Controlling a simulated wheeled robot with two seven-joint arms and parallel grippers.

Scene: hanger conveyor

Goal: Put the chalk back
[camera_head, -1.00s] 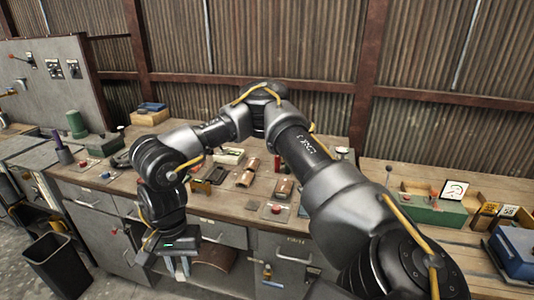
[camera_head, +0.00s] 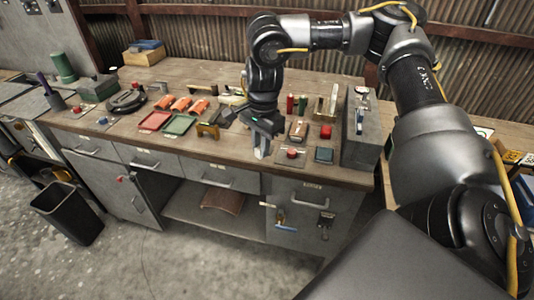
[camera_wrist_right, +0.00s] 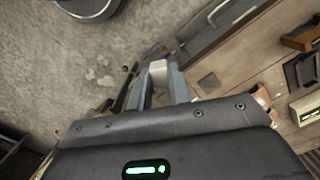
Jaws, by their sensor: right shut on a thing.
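My right gripper (camera_head: 262,149) points down over the front edge of the workbench in the head view. In the right wrist view its fingers (camera_wrist_right: 158,84) are shut on a small pale block, which looks like the chalk (camera_wrist_right: 158,69). The fingers hide part of the chalk, and I cannot make it out clearly in the head view. The gripper is near the front edge of the wooden worktop (camera_head: 205,83), left of a red button box (camera_head: 291,153). My left gripper is not in view.
A red tray (camera_head: 155,121) and a green tray (camera_head: 179,125) lie on the worktop left of the gripper. A tall grey box (camera_head: 362,132) stands to its right. A black bin (camera_head: 67,212) stands on the floor at left. Small tools and parts crowd the bench.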

